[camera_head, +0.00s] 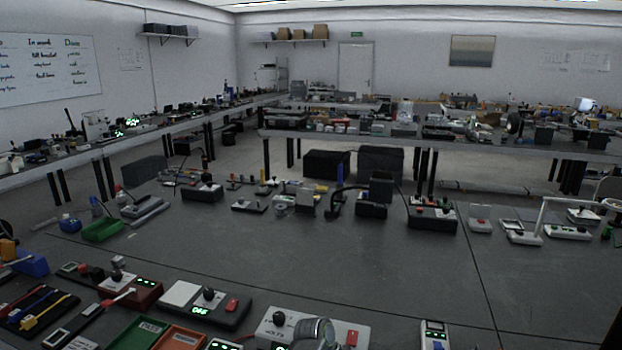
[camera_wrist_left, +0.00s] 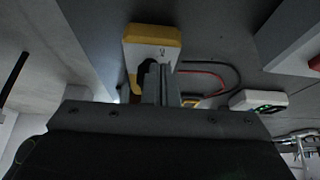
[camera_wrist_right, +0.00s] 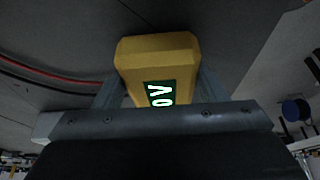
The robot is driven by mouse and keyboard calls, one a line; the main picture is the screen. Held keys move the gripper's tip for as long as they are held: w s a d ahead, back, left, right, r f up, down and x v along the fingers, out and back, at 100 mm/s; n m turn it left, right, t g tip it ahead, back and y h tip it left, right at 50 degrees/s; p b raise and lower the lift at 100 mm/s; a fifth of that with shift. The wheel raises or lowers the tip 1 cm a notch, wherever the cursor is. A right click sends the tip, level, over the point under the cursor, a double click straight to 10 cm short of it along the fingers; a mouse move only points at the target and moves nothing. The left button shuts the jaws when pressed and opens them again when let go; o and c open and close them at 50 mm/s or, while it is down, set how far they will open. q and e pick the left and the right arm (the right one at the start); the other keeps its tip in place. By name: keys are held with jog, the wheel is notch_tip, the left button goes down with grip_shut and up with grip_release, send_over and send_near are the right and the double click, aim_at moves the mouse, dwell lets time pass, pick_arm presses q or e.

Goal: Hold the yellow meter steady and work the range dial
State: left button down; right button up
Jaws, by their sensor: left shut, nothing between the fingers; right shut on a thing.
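The yellow meter (camera_wrist_right: 157,52) sits between the two fingers of my right gripper (camera_wrist_right: 158,84), which is shut on it. Its green display with white characters faces the right wrist camera. In the left wrist view the meter (camera_wrist_left: 152,36) shows a yellow body with a pale face. A dark round part, likely the range dial (camera_wrist_left: 147,75), is partly hidden behind my left fingers. My left gripper (camera_wrist_left: 160,78) is shut and empty, its tips at or just in front of the dial. I cannot tell whether they touch it. Neither gripper is clearly seen in the head view.
In the left wrist view, red and black cables curve right of the meter, near a white device (camera_wrist_left: 258,100) with a green display. In the head view, a black-and-white box (camera_head: 205,304) and a green tray (camera_head: 136,334) stand on the near bench. The bench's middle has bare room.

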pick_arm(q)
jog(key=shift+s+d, duration=0.1)
jog(key=shift+s, duration=0.1)
jog(key=shift+s+a, duration=0.2)
jog(key=shift+s, duration=0.65)
pick_arm(e)
jog(key=shift+a, duration=0.1)
pick_arm(q)
jog(key=shift+a, duration=0.1)
jog(key=shift+w+a, duration=0.1)
jog(key=shift+a, duration=0.15)
notch_tip(320, 180, up, 6)
jog(key=shift+a, duration=0.15)
dwell(0.4)
pick_arm(e)
jog(key=o, duration=1.2)
